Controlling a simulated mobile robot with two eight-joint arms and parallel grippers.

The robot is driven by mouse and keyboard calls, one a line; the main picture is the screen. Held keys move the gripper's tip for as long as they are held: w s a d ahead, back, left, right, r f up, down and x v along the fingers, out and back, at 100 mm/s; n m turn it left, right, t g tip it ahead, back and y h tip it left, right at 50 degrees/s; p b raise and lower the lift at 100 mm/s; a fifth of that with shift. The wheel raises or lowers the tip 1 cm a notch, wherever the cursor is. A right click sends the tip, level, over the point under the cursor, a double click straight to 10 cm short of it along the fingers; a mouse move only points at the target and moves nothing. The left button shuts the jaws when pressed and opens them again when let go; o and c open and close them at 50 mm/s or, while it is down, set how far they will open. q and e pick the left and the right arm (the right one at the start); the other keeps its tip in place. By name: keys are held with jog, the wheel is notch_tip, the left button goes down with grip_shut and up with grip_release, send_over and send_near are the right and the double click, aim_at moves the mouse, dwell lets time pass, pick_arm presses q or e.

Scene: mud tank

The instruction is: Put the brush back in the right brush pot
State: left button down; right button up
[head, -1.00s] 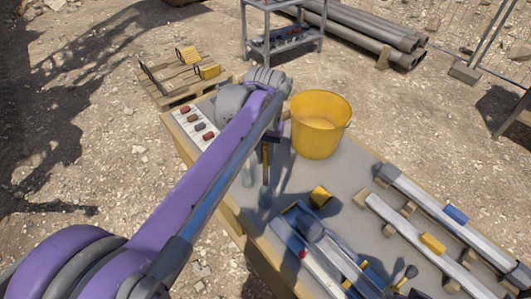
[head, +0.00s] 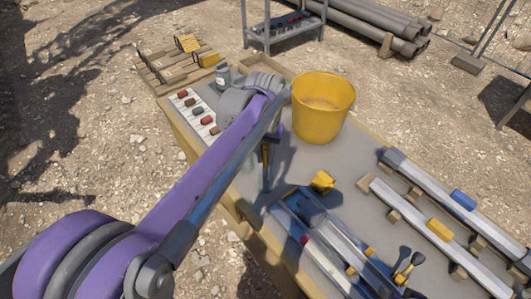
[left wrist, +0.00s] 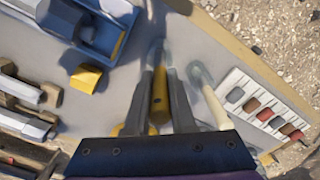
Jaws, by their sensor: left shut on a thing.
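My left gripper (head: 267,160) is over the near-left part of the grey table and partly hidden by my purple arm. In the left wrist view its two fingers (left wrist: 165,95) are shut on a brush with a yellow handle (left wrist: 158,98). The brush's far end is grey and blurred, and I cannot tell whether it is inside a pot. A cream-handled shape with a rounded grey end (left wrist: 204,82) stands close beside the fingers, apart from them. I cannot make out clearly which thing is the right brush pot. My right gripper is not in view.
A yellow bucket (head: 322,108) stands behind the gripper. A white strip of coloured samples (head: 183,97) lies at the table's left side. A yellow block (head: 322,182) and a blue tray (head: 290,215) with tools are to the right. Long metal bars (head: 410,210) lie farther right.

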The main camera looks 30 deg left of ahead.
pick_arm(q)
jog(key=shift+f, duration=0.1)
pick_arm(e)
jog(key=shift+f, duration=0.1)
pick_arm(q)
jog(key=c, duration=0.7)
grip_release()
notch_tip(320, 180, up, 11)
jog(key=shift+f+p, duration=0.1)
jog(key=shift+p, duration=0.3)
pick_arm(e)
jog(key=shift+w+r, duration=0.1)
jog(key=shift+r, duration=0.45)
